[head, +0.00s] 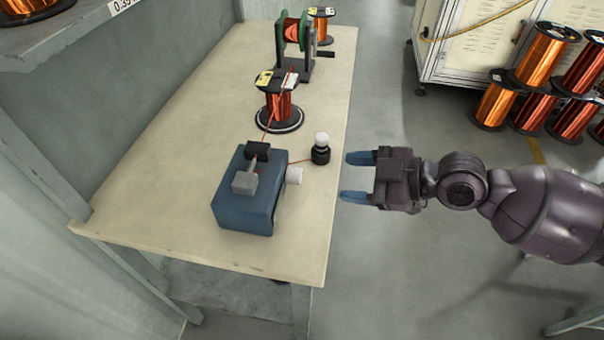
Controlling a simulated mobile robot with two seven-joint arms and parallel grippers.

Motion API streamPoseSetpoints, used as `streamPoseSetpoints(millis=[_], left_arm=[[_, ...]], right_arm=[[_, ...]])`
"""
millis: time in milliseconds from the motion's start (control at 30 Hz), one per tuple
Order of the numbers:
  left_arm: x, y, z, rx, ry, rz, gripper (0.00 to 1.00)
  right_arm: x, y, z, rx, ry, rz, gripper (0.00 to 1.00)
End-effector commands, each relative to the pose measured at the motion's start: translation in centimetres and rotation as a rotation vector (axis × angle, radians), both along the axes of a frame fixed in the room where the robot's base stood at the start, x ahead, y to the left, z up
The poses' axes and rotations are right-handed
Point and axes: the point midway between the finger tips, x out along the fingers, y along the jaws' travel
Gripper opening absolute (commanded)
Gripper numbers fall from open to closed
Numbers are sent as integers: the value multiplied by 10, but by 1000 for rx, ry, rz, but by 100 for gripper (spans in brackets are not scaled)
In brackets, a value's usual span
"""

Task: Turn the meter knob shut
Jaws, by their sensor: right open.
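The meter (243,208) is a blue box on the workbench, with a grey clamp-like part and a black block on its top. Its knob (294,175) is a short white cylinder on the box's right side. I cannot tell the knob's turn position from here. My right gripper (357,177) is open and empty, its two blue fingers pointing left. It is just off the bench's right edge, to the right of the knob and apart from it. My left gripper is not in view.
A black post with a white ball top (321,148) stands between knob and gripper, slightly farther back. A copper wire spool (278,107) and a green-flanged winder (294,35) stand farther back on the bench (180,150). Stacked spools (535,65) and a white cabinet are at right.

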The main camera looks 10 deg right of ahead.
Motion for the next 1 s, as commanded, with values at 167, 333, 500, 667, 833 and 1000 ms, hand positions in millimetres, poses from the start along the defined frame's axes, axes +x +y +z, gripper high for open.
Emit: streamPoseSetpoints(millis=[167, 333, 500, 667, 833, 1000], left_arm=[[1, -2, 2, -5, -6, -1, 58], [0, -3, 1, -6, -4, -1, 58], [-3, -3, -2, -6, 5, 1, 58], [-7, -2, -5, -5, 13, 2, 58], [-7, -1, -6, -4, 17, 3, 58], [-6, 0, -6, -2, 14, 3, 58]], right_arm=[[7, 16, -4, 6, -1, -1, 60], [18, 34, -13, 4, 1, -2, 60], [28, 53, -22, 4, 1, -2, 60], [37, 70, -30, 4, 2, -2, 60], [42, 81, -35, 3, 1, -2, 60], [45, 85, -36, 2, 0, -2, 60]])
